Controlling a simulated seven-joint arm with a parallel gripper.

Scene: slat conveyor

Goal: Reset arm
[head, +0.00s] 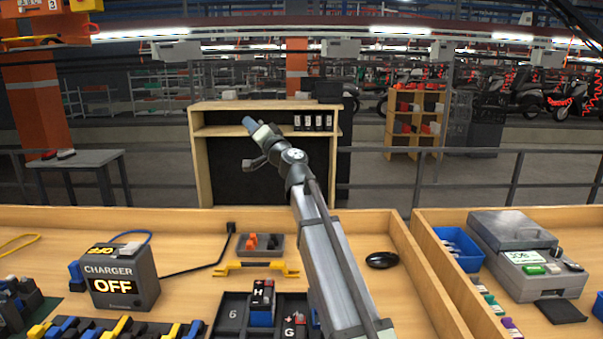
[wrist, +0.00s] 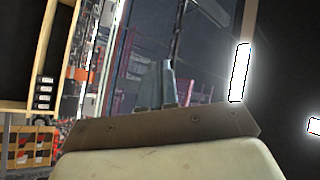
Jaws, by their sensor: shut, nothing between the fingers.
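My gripper (head: 249,124) is raised at the end of my arm, high above the bench in the head view. It points up and to the left, in front of the wooden shelf unit. In the wrist view my gripper's fingers (wrist: 157,84) are together, with nothing held between them. The wrist view looks out over the hall, with no bench top showing.
The bench below holds a charger box (head: 122,277) reading OFF, a grey bin (head: 260,253), a yellow bracket (head: 250,268), a black tray (head: 232,318) with lettered blocks and a black mouse-like object (head: 382,260). A wooden shelf unit (head: 203,165) stands behind.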

